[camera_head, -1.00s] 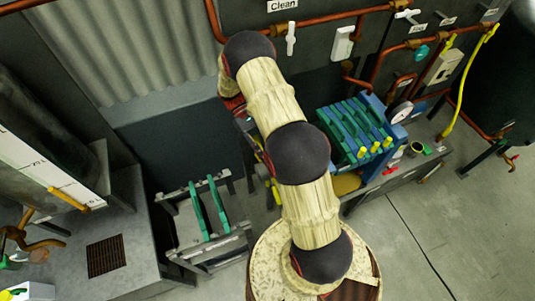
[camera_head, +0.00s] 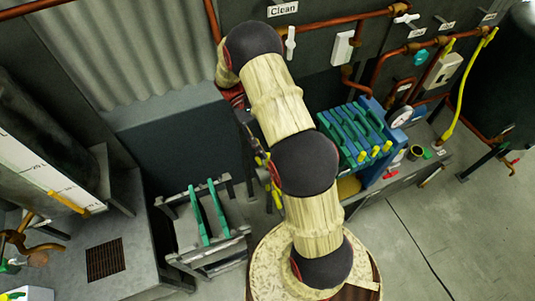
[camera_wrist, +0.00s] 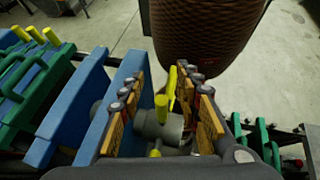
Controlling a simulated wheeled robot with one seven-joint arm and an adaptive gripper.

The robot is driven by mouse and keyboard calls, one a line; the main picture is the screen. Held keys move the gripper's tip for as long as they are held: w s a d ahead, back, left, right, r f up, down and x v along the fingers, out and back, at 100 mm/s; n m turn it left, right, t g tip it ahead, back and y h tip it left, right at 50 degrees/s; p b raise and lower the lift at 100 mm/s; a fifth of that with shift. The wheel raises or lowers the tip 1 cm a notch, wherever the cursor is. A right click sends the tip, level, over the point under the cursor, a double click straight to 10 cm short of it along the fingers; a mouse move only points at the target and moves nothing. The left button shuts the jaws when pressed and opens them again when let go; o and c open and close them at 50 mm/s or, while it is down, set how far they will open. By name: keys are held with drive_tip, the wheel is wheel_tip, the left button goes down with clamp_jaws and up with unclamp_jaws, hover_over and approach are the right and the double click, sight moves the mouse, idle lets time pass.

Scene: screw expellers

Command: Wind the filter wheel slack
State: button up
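The filter wheel (camera_wrist: 160,124) shows in the wrist view as a grey hub with yellow handles sticking out. It sits between the two fingers of my gripper (camera_wrist: 160,88), which stand apart on its left and right. One yellow handle rises close to the right finger; I cannot tell whether they touch. The filter press (camera_head: 355,135), with blue and green plates, stands right of my arm in the head view. Its blue plates (camera_wrist: 70,105) are left of my gripper in the wrist view. In the head view my arm hides the gripper and most of the wheel.
A grey rack (camera_head: 210,240) with two green-handled plates stands at the lower left. Copper pipes (camera_head: 330,20) and white valve handles (camera_head: 291,40) run along the back wall. A pressure gauge (camera_head: 400,117) sits by the press. Open floor (camera_head: 430,230) lies at right.

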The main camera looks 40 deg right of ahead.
drive_tip(key=shift+r, duration=1.35)
drive_tip(key=shift+w+f, duration=0.1)
drive_tip(key=shift+f, duration=0.1)
wheel_tip(320, 180, down, 4)
drive_tip(key=a+t, duration=0.1)
drive_tip(key=t, duration=0.1)
drive_tip(key=s+a+r+t+b, duration=1.1)
drive_tip(key=a+t+b, duration=0.4)
drive_tip(key=b, duration=0.2)
drive_tip(key=shift+b, duration=0.3)
